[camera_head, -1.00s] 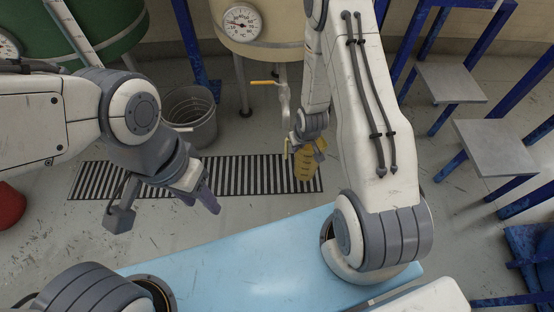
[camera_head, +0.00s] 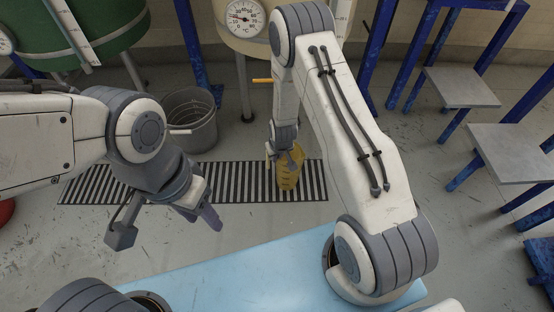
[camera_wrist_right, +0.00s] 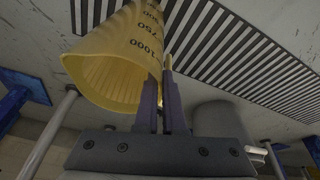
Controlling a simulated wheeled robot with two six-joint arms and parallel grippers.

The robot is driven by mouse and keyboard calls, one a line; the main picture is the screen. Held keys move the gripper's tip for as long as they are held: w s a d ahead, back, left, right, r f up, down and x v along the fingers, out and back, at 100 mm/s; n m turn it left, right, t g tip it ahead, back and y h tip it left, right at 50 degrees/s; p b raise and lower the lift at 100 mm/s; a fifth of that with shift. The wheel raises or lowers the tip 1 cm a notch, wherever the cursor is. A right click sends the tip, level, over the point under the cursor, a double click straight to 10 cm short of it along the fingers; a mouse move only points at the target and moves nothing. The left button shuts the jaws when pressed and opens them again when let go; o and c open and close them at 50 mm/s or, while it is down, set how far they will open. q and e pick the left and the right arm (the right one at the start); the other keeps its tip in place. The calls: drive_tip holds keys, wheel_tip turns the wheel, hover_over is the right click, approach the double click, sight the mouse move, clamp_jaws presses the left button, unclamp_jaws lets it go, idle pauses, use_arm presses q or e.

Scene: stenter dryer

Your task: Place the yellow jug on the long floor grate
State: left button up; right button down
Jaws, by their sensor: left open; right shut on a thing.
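The yellow jug (camera_head: 289,174), marked with dark graduations, is over the right part of the long floor grate (camera_head: 240,182) in the head view. It looks roughly upright; whether its base touches the bars I cannot tell. My right gripper (camera_head: 284,158) is shut on the jug at its near side. In the right wrist view the jug (camera_wrist_right: 108,62) shows its open mouth, with the fingers (camera_wrist_right: 165,85) closed at its edge and the grate's bars (camera_wrist_right: 235,50) beyond. My left gripper (camera_head: 208,208) is open and empty, in front of the grate's middle.
A grey bin (camera_head: 190,120) stands behind the grate. A cream tank with a dial gauge (camera_head: 245,18) and a green tank (camera_head: 95,30) are at the back. Blue-framed steps (camera_head: 465,88) stand at the right. A light blue surface (camera_head: 240,275) lies in front.

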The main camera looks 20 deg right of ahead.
drive_tip(key=c, duration=1)
unclamp_jaws()
